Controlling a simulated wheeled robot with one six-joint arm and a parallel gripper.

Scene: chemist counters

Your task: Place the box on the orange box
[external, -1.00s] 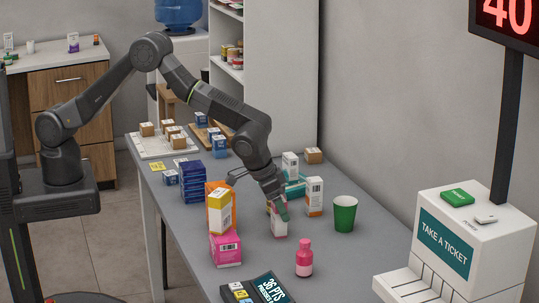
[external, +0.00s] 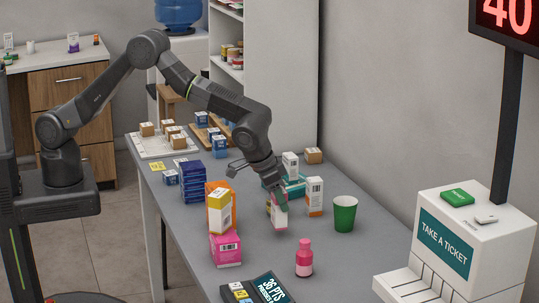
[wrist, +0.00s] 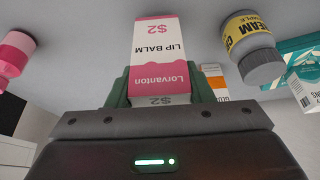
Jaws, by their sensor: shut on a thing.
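My gripper (external: 278,197) is shut on a small white and pink lip balm box (external: 279,214), held upright by its upper part over the counter. In the wrist view the lip balm box (wrist: 162,45) sits between both fingers, its Lorvanton label showing. The orange box (external: 213,207) stands left of my gripper, partly hidden by a white and yellow box (external: 222,214). A pink box (external: 226,250) is below the white and yellow one, which seems to stand on it.
A green cup (external: 344,214) and a white and orange box (external: 315,196) stand to the right. A pink bottle (external: 304,258) stands in front. Blue boxes (external: 193,184) are stacked behind the orange box. A yellow-labelled cream jar (wrist: 247,42) stands close to my gripper.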

